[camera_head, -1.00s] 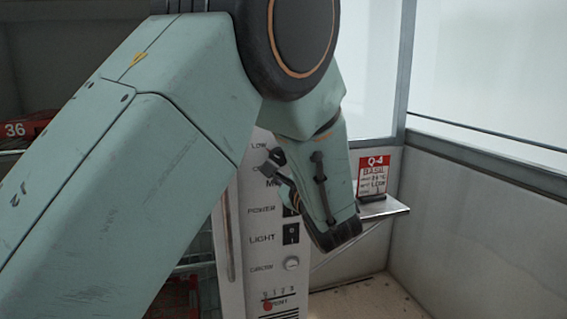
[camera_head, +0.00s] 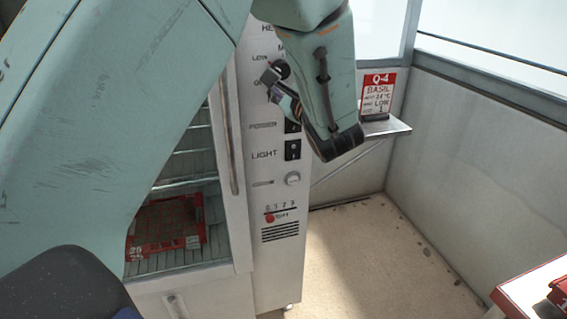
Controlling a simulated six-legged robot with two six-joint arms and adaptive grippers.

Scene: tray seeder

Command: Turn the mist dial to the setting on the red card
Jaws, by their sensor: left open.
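The red-and-white card (camera_head: 378,95) stands on a small metal shelf at the right of the panel. It reads Q-4, BASIL, 24 °C and LOW; the smaller print is unclear. The white control panel (camera_head: 262,190) stands upright at the centre. A dark round knob (camera_head: 283,67), which looks like the mist dial, shows partly beside a LOW label. My left gripper (camera_head: 300,112) is open in front of the upper panel, one finger close to the knob. It hides much of the dial and labels; contact and dial setting cannot be told. My right gripper is not in view.
The shelf (camera_head: 388,127) juts out on the right. A cabinet with wire racks and a red tray (camera_head: 137,250) is at left.

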